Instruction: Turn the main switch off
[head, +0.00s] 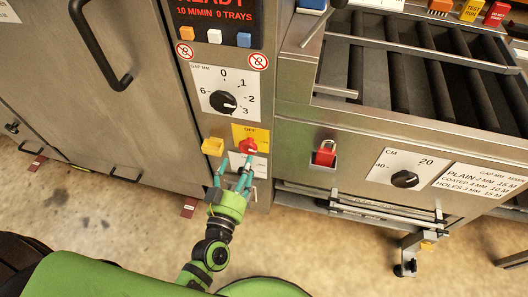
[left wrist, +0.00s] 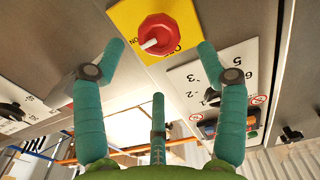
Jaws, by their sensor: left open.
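The main switch is a red rotary knob (head: 249,146) on a yellow plate (head: 240,131) low on the machine's narrow control panel. In the left wrist view the red knob (left wrist: 158,35) with a pale pointer bar sits on its yellow plate (left wrist: 128,14), with ON and part of OFF lettered on it. My left gripper (head: 234,170) is just below the knob in the head view. Its teal fingers (left wrist: 156,75) are open and empty, spread to either side of the knob, and appear apart from it. My right gripper is not in view.
Above the switch is a black gap dial (head: 223,102). A yellow block (head: 213,147) sits left of the knob and a red padlock (head: 325,154) to its right. Another black dial (head: 404,179) is farther right. The floor (head: 110,215) at left is clear.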

